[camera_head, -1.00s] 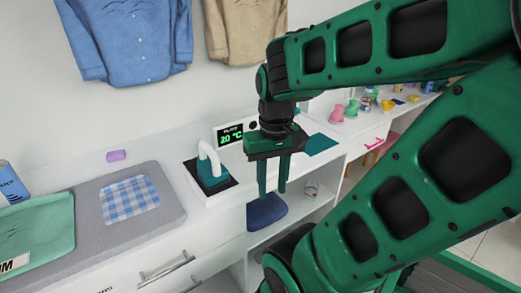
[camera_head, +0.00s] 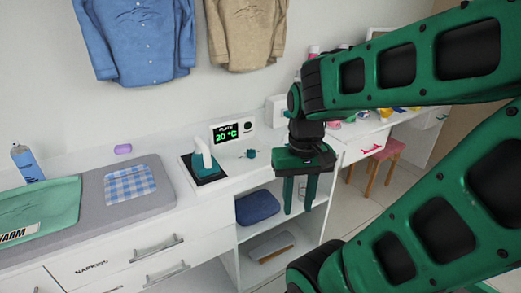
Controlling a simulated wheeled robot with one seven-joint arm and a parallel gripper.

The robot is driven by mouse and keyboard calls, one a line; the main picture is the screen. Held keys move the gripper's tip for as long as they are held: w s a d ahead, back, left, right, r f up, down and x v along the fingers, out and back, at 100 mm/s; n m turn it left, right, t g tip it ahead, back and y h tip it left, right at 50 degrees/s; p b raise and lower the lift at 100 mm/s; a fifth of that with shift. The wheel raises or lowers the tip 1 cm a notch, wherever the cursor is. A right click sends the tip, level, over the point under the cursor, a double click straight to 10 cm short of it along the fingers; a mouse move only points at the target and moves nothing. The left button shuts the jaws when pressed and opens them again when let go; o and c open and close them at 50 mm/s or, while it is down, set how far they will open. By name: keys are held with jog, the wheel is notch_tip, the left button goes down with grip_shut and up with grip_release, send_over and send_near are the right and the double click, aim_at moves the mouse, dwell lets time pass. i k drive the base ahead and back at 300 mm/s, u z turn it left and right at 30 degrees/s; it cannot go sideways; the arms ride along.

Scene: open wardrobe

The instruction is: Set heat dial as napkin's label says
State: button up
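A white control box with a green display (camera_head: 226,133) stands at the back of the counter and reads 20 °C. A round black dial (camera_head: 248,127) is on its front, right of the display. A green cloth (camera_head: 40,212) lies on the grey pad at left, with a label (camera_head: 19,233) whose visible part reads "WARM". A blue-white checked cloth (camera_head: 130,183) lies to its right. My gripper (camera_head: 299,192) points down, right of and nearer than the box, fingers apart and empty. It touches neither dial nor cloth.
An iron (camera_head: 204,162) with a white handle stands on a dark plate left of the box. A small teal piece (camera_head: 251,153) sits below the dial. A spray can (camera_head: 26,162) and a purple block (camera_head: 123,149) are at left. Open shelves hold a blue folded cloth (camera_head: 257,207).

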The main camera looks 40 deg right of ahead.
aim_at(251, 154)
jog(key=z, duration=1.8)
jog(key=i, duration=0.9)
jog(key=u, duration=0.95)
